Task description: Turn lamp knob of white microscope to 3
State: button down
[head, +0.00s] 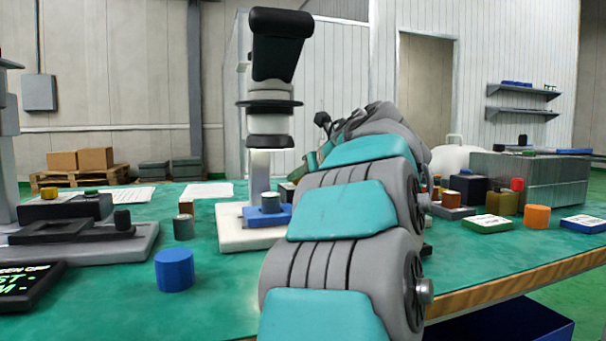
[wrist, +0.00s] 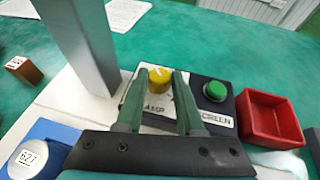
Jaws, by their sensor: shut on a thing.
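The white microscope (head: 268,165) stands upright on its white base (head: 235,236) in the head view, with a black head and dark round stage. In the wrist view its pale column (wrist: 82,45) rises at the left. The yellow lamp knob (wrist: 160,76) sits on a white panel whose label is partly hidden and reads like LAMP. My gripper (wrist: 160,80) is shut on the knob, one green finger at each side. A pale mark shows on the knob's top; scale numbers cannot be read. In the head view my arm hides the gripper and knob.
A green button (wrist: 215,91) on a black box labelled SCREEN is right of the knob, with a red tray (wrist: 270,118) beyond. A blue block (wrist: 58,139) with a silver top marked 627 is at left. A blue cylinder (head: 174,270) stands on the table's near left.

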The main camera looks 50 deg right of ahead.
jog(key=m+h+p, duration=0.1)
jog(key=m+g+h+p, duration=0.1)
jog(key=p, duration=0.1)
jog(key=m+h+p, duration=0.1)
jog(key=shift+w+a+r, duration=0.2)
jog(key=shift+a+r, duration=0.15)
jog(key=shift+a, duration=0.05)
jog(key=shift+f+m+g+h+p, duration=0.25)
jog(key=shift+m+g+h+p, duration=0.25)
jog(key=shift+p, duration=0.45)
jog(key=shift+d+f, duration=0.1)
jog(key=c, duration=0.5)
grip_release()
jog(key=shift+s+a+r, duration=0.2)
jog(key=shift+s+a, duration=0.05)
jog(key=shift+s, duration=0.1)
jog(key=s+a, duration=0.2)
jog(key=s, duration=0.1)
jog(key=s+a, duration=0.5)
jog(key=s, duration=0.1)
jog(key=shift+s+a+p, duration=0.25)
jog(key=shift+s+p, duration=0.15)
